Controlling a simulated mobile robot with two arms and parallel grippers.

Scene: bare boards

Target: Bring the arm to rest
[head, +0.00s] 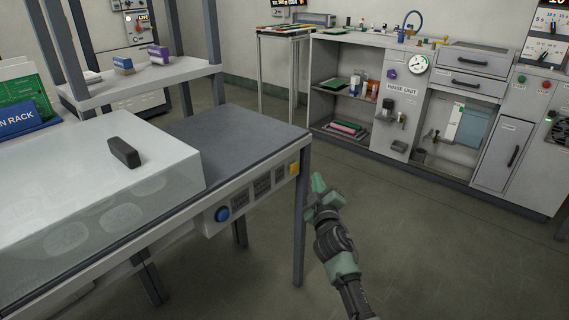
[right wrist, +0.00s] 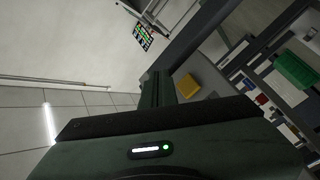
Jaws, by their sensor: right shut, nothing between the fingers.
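My right arm comes in from the bottom of the head view, and its green and dark gripper (head: 318,187) points up and away over the floor, just right of the bench's front corner leg. It is shut with nothing in it. In the right wrist view, the dark green gripper body (right wrist: 158,90) fills the lower middle, and no object shows in its fingers. My left gripper is in neither view.
A grey workbench (head: 245,126) stands at the left, with a translucent cover (head: 100,165) and a dark handle (head: 124,152) on top. Its edge carries a blue button (head: 222,214) and a yellow one (head: 294,168). A rinse unit (head: 398,88) lines the back. The floor between is clear.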

